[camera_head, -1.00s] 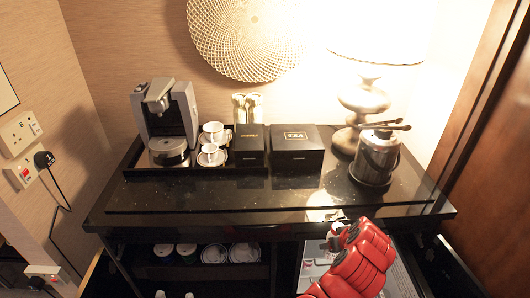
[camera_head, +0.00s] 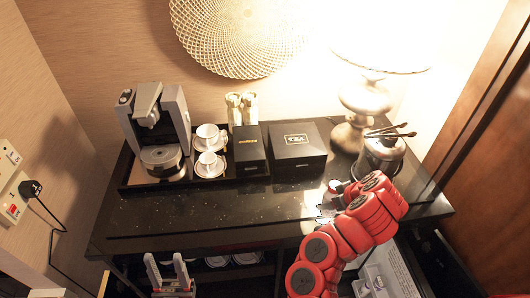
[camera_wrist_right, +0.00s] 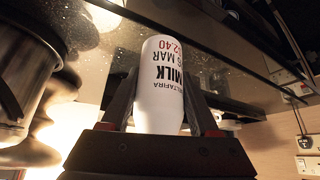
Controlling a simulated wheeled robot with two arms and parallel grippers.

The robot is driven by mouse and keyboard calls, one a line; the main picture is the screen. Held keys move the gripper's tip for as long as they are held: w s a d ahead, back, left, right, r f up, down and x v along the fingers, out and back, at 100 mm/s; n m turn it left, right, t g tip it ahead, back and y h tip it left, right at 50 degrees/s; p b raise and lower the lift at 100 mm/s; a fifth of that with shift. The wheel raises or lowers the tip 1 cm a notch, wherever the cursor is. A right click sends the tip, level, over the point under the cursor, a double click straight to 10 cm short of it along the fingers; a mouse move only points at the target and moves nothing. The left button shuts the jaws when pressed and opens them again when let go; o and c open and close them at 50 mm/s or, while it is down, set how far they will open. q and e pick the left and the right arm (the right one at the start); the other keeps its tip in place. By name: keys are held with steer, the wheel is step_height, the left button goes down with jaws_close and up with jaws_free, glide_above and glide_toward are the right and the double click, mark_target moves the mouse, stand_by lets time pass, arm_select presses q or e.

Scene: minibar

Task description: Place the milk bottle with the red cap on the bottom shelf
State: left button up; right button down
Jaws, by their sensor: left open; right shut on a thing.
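The white milk bottle (camera_wrist_right: 160,85) with black and red lettering fills the middle of the right wrist view, between the dark fingers of my right gripper (camera_wrist_right: 160,98), which is shut on it. In the head view, a small white and red part of the bottle (camera_head: 335,187) shows at the end of my red right arm, over the right part of the counter; the arm hides most of the gripper. My left gripper (camera_head: 167,264) is open and empty, low in front of the cabinet. The shelf space (camera_head: 232,261) under the counter is mostly hidden by the counter edge.
The black counter (camera_head: 200,212) has a clear front. A coffee machine (camera_head: 155,130), cups (camera_head: 209,164), two black boxes (camera_head: 297,145), an ice bucket (camera_head: 380,158) and a lamp (camera_head: 360,100) stand on it. An opened compartment (camera_head: 377,277) with items is at lower right.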

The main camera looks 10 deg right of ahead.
steer(key=w+b, duration=0.2)
steer(key=w, duration=0.1)
steer(key=w+f+b, duration=0.1)
steer(key=w+b, duration=0.2)
steer(key=w, duration=0.1)
steer(key=w+b, duration=0.3)
steer(key=w, duration=0.1)
steer(key=shift+d+f, duration=0.25)
steer(key=shift+d, duration=0.1)
steer(key=w+p, duration=0.1)
steer(key=w+r+p, duration=0.1)
steer(key=shift+w+p, duration=0.4)
steer(key=shift+w+f+p, duration=0.2)
steer(key=shift+w, duration=0.3)
steer(key=shift+w+f+p, duration=0.15)
steer(key=shift+w, duration=0.3)
steer(key=shift+f+p, duration=0.3)
steer(key=shift+p, duration=0.05)
step_height(320, 180, down, 2)
steer(key=shift+s+f+p, duration=0.1)
steer(key=shift+p, duration=0.65)
steer(key=shift+f, duration=0.3)
steer(key=shift+f+b, duration=0.3)
steer(key=shift+b, duration=0.1)
steer(key=shift+c, duration=0.7)
jaws_free()
steer(key=shift+r, duration=0.1)
